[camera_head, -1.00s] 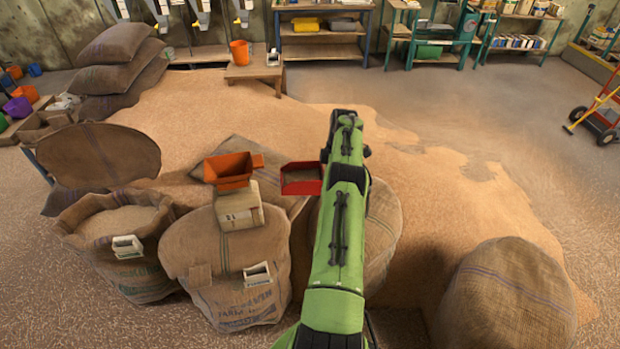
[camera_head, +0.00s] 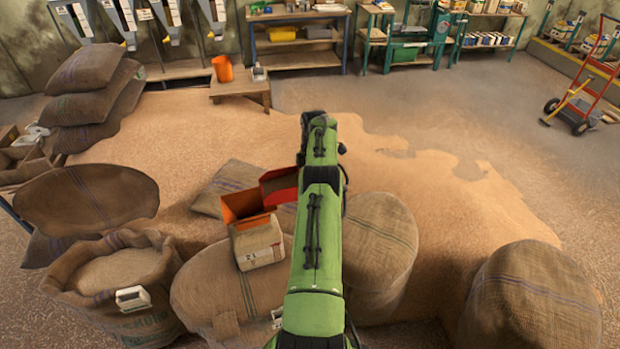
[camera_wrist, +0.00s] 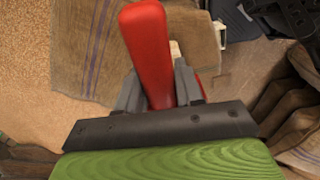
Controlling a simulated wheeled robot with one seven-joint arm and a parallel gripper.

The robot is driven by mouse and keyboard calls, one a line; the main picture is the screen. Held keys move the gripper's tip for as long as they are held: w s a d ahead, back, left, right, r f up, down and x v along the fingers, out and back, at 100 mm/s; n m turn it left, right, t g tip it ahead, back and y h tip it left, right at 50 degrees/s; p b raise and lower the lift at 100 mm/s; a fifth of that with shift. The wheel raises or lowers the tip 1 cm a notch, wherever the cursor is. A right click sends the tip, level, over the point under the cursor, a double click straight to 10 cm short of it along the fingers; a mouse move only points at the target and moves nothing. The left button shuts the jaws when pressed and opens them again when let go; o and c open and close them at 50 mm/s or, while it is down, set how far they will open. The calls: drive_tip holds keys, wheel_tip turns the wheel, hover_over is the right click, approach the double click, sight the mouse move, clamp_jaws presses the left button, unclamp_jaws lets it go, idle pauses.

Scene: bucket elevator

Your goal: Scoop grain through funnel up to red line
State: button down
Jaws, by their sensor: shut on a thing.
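My gripper (camera_wrist: 158,82) is shut on the red handle (camera_wrist: 148,45) of a scoop in the wrist view. In the head view the gripper is hidden behind my green arm. The red scoop (camera_head: 279,181) shows just left of the arm, with something brownish inside that I cannot identify for sure. An orange funnel (camera_head: 243,205) sits at the top of a cream container (camera_head: 258,246) marked 21. The scoop is close behind and right of the funnel and overlaps its edge in the picture; I cannot tell if they touch. No red line or fill level is visible.
The container stands on a closed burlap sack (camera_head: 210,285). An open grain sack (camera_head: 110,285) is at left, and another sack (camera_head: 377,240) is right of the arm. Spilled grain (camera_head: 225,125) covers the floor behind. A low table (camera_head: 240,88) holds an orange bucket (camera_head: 222,68).

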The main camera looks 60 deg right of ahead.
drive_tip(key=shift+w+a+r, duration=0.2)
drive_tip(key=shift+w+r, duration=0.15)
drive_tip(key=shift+w, duration=0.2)
drive_tip(key=shift+a+r+g+h, duration=0.25)
drive_tip(key=shift+r+g+h, duration=0.25)
drive_tip(key=shift+r+g, duration=0.1)
drive_tip(key=shift+w+a+r+g+h, duration=0.3)
drive_tip(key=shift+w+r+g+h, duration=0.05)
drive_tip(key=shift+r, duration=0.2)
drive_tip(key=shift+w+a+r+g+h, duration=0.3)
drive_tip(key=shift+r+h, duration=0.1)
drive_tip(key=shift+r, duration=0.2)
drive_tip(key=shift+w+a+r+g+h, duration=0.25)
drive_tip(key=shift+w+r+g+h, duration=0.1)
drive_tip(key=shift+r, duration=0.2)
drive_tip(key=s+d+f+t+y, duration=0.2)
drive_tip(key=f, duration=0.1)
drive_tip(key=s+f+t+y, duration=0.1)
drive_tip(key=f, duration=0.1)
drive_tip(key=shift+d+f, duration=0.15)
drive_tip(key=shift+d, duration=0.25)
drive_tip(key=shift+f+t, duration=0.2)
drive_tip(key=shift+t, duration=0.1)
drive_tip(key=shift+f+y, duration=0.15)
drive_tip(key=shift+y, duration=0.25)
drive_tip(key=shift+r, duration=2.05)
